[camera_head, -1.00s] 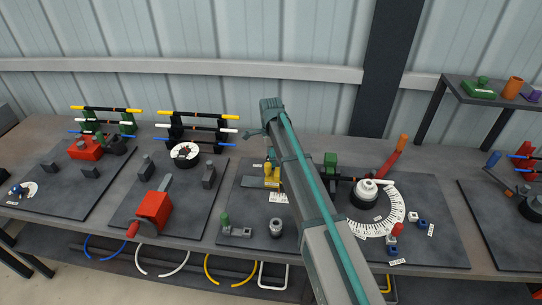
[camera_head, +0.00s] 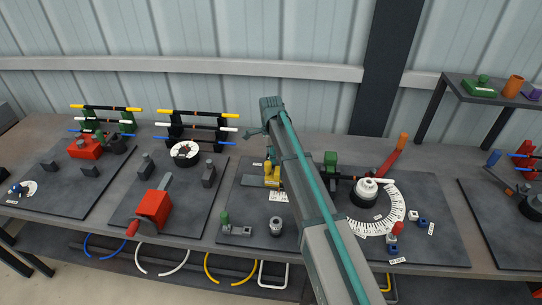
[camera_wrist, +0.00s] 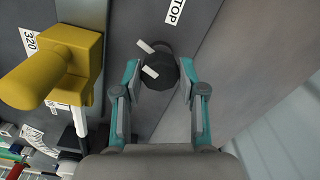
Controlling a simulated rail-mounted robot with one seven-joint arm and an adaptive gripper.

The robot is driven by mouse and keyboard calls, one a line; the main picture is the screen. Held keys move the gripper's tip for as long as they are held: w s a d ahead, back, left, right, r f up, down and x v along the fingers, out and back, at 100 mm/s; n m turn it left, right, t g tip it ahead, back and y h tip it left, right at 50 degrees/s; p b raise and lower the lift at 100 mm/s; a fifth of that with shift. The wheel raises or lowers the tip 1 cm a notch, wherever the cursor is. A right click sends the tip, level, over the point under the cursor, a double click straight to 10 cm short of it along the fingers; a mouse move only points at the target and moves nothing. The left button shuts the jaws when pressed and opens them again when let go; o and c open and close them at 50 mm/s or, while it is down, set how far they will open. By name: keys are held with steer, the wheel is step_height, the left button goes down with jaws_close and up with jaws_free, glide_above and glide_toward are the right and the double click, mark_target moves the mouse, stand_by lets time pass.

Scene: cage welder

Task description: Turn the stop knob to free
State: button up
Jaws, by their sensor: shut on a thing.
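The stop knob (camera_wrist: 162,78) is a dark round knob with a white bar on its top, seen in the wrist view. A second white bar lies just beyond it, and a label ending in "TOP" (camera_wrist: 175,10) is on the plate above it. My gripper (camera_wrist: 159,72) has its teal-sided fingers on either side of the knob, shut on it.
A yellow block with a thick round handle (camera_wrist: 68,65) stands close left of my fingers; it also shows in the head view (camera_head: 272,176). A red block (camera_head: 154,209) is left.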

steer(key=n+b, duration=0.1)
steer(key=n, duration=0.4)
steer(key=shift+n, duration=0.4)
steer(key=n+b, duration=0.1)
steer(key=n, duration=1)
steer(key=shift+n, duration=0.4)
steer(key=n, duration=0.5)
steer(key=shift+b, duration=0.4)
steer(key=shift+n, duration=0.3)
steer(key=o, duration=1.1)
steer(key=shift+o, duration=0.2)
